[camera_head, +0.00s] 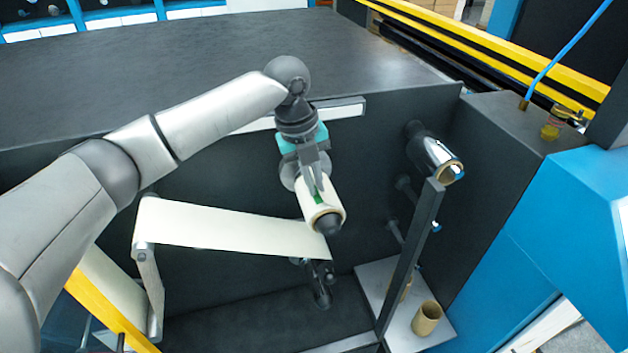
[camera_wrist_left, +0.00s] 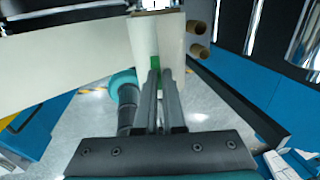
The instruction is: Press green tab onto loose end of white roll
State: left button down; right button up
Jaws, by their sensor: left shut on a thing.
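The white roll (camera_head: 335,196) sits on a dark spindle in the middle of the machine bay, its core end facing the camera. It also shows upright in the left wrist view (camera_wrist_left: 172,36). My left gripper (camera_head: 317,186) is at the roll's side with its fingers nearly together. The green tab (camera_head: 319,198) is at its fingertips, against or very close to the roll's surface; I cannot tell if it is stuck there. In the left wrist view the green tab (camera_wrist_left: 156,62) shows between the fingertips (camera_wrist_left: 160,72). The roll's loose end is not clear. My right gripper is out of view.
A cream web (camera_head: 230,230) stretches from a left roller to below the roll. A shiny roller (camera_head: 437,157) and an upright dark post (camera_head: 410,265) stand to the right. A brown cardboard core (camera_head: 426,318) stands on a grey shelf. The dark tabletop (camera_head: 210,65) behind is clear.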

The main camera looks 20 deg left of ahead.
pick_arm(q)
jog(key=c, duration=0.9)
grip_release()
jog(key=shift+c, duration=0.2)
